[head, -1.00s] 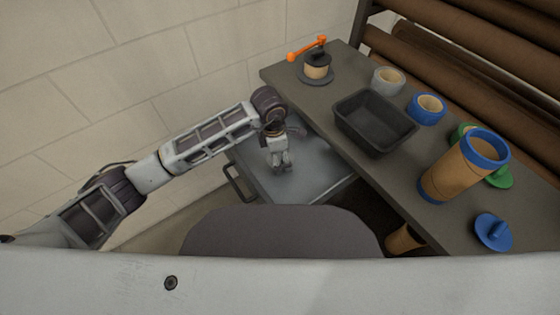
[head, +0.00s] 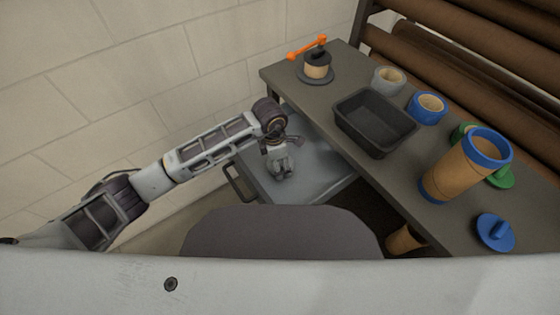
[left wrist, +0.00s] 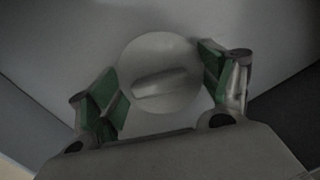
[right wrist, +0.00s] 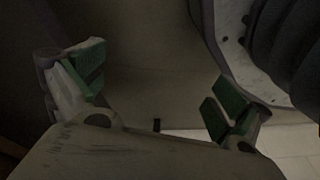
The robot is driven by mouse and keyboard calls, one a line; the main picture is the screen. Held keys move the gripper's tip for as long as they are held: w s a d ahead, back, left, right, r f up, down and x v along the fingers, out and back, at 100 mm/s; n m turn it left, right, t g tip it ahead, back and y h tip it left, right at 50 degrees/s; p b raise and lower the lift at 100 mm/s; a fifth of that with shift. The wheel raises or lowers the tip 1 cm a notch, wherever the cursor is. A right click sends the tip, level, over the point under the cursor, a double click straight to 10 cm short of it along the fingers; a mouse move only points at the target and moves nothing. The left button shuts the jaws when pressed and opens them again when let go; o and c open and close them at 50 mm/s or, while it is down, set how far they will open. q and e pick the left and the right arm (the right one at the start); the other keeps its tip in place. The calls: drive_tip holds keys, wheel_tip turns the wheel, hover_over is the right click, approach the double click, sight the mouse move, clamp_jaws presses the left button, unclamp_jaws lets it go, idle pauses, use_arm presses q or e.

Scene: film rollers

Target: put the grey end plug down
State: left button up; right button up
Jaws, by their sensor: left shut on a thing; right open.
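The grey end plug (left wrist: 160,70) is a round disc with a raised bar, seen between the green-padded fingers in the left wrist view. My left gripper (head: 281,172) points down over the open grey drawer (head: 318,182) and is shut on the plug. In the head view the fingers mostly hide the plug. I cannot tell whether it touches the drawer floor. My right gripper (right wrist: 158,88) is open and empty in the right wrist view, and it is not in the head view.
The bench holds a dark tray (head: 370,146), grey tape (head: 389,80), blue tape (head: 428,108), a cardboard tube with a blue rim (head: 455,178), a blue plug (head: 495,232) and a stand with an orange handle (head: 317,66). The bench edge overhangs the drawer's right side.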

use_arm(q)
drive_tip(key=o, duration=1.1)
use_arm(e)
drive_tip(key=shift+w+a+r, duration=0.1)
drive_tip(key=shift+w+r, duration=0.25)
drive_tip(key=shift+w, duration=0.35)
use_arm(q)
drive_tip(key=shift+r, duration=0.1)
drive_tip(key=shift+r, duration=0.15)
drive_tip(key=r, duration=0.4)
drive_tip(key=a+r+p, duration=0.1)
drive_tip(key=r, duration=0.6)
drive_tip(key=shift+s+a+r, duration=0.1)
drive_tip(key=shift+a+r, duration=0.1)
drive_tip(key=shift+r, duration=0.15)
use_arm(e)
drive_tip(key=shift+t, duration=0.3)
drive_tip(key=f, duration=0.1)
drive_tip(key=s+d+f, duration=0.1)
drive_tip(key=d+f, duration=0.1)
drive_tip(key=shift+s+f, duration=0.25)
drive_tip(key=shift+s, duration=0.05)
